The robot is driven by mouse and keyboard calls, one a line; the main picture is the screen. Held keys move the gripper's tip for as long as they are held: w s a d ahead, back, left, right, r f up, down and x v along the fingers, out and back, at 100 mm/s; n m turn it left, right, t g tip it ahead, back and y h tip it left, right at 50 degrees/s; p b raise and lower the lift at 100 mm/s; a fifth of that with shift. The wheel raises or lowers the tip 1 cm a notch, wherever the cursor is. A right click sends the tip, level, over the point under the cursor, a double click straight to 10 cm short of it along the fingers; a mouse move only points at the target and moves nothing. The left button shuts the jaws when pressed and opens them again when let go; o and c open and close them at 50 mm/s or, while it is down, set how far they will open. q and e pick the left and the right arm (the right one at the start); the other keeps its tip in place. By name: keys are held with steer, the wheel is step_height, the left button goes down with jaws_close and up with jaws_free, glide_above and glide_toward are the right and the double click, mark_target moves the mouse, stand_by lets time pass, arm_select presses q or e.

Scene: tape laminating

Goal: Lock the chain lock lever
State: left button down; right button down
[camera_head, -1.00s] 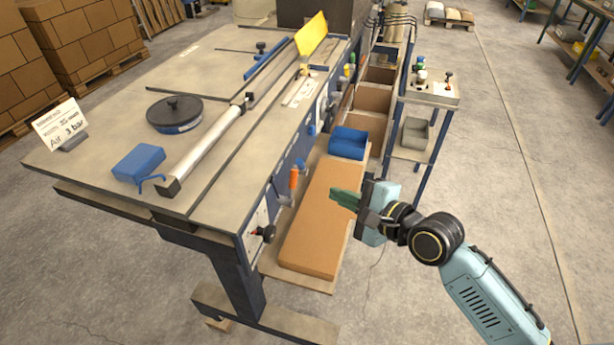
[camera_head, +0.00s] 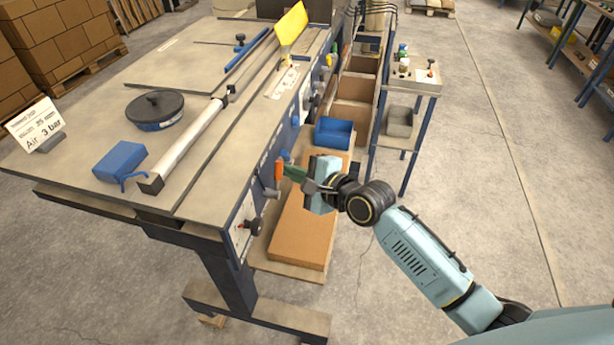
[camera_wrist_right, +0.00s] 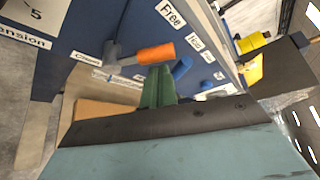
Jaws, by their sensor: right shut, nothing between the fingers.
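The chain lock lever has an orange handle (camera_head: 279,170) on the blue side panel of the machine table, and it also shows in the right wrist view (camera_wrist_right: 148,54), lying across the picture from a grey pivot. A label reading "Free" (camera_wrist_right: 171,14) is just above it there. My right gripper (camera_head: 287,172) is shut and empty, its green fingertips close beside the orange handle. In the right wrist view the green fingers (camera_wrist_right: 158,84) point at the handle; whether they touch it I cannot tell. My left gripper is not in view.
A black knob (camera_head: 256,226) sticks out below the lever. A brown box (camera_head: 305,235) and blue bin (camera_head: 333,132) are beside the table.

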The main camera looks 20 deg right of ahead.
steer(key=shift+w+a, duration=0.1)
steer(key=shift+w, duration=0.15)
